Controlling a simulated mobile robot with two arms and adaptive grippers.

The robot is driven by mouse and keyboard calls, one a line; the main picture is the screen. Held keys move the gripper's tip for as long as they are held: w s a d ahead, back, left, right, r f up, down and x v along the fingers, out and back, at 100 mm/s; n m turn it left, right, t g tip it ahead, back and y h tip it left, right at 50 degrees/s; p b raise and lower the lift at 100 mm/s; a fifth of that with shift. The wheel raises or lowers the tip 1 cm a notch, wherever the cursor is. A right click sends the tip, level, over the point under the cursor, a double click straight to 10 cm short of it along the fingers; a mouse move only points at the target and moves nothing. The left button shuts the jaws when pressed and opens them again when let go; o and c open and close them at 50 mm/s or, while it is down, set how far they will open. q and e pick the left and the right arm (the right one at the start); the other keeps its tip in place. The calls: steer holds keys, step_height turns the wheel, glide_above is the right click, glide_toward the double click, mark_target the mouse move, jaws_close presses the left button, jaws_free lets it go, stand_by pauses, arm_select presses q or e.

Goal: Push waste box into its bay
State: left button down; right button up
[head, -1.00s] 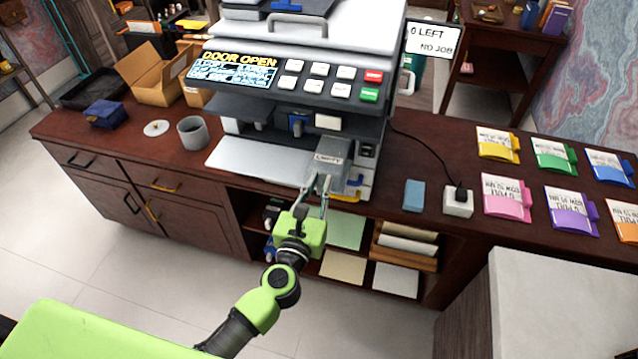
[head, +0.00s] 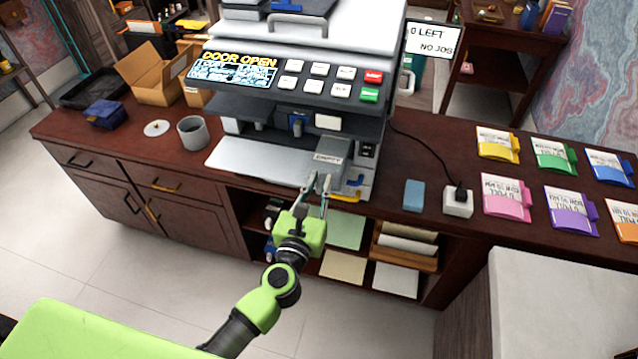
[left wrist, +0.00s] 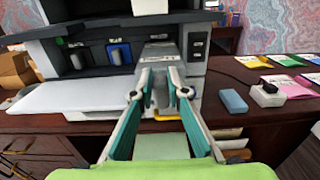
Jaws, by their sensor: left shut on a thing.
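The waste box (head: 333,153) is a grey box with a label on its top edge, at the right end of the open lower front of the printer (head: 300,105). It also shows in the left wrist view (left wrist: 160,52), partly behind the fingers. My left gripper (head: 322,184) reaches up to its front face from below. In the left wrist view the two teal-padded fingers (left wrist: 161,88) are close together at the tips, shut on the waste box's front. How deep the box sits in its bay is hard to tell. My right gripper is out of view.
A blue block (head: 414,195) and a white socket box (head: 458,203) stand right of the printer. Coloured folders lie further right. A grey cup (head: 193,133) stands left. A pale tray flap (head: 262,166) juts out beside the waste box. Shelves with paper lie below.

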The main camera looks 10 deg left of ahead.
arm_select(q)
glide_toward(334, 143)
steer(key=shift+w+f, duration=0.1)
steer(key=shift+w, duration=0.6)
steer(key=shift+w+d+b, duration=0.1)
steer(key=shift+w+b, duration=0.3)
steer(key=shift+w, duration=2.3)
steer(key=shift+w+d+b, duration=0.1)
steer(key=shift+w+b, duration=0.35)
steer(key=shift+w, duration=1.2)
steer(key=shift+w+b, duration=1)
steer(key=shift+w, duration=1.35)
steer(key=c, duration=2.2)
jaws_free()
steer(key=o, duration=0.3)
steer(key=shift+f, duration=0.1)
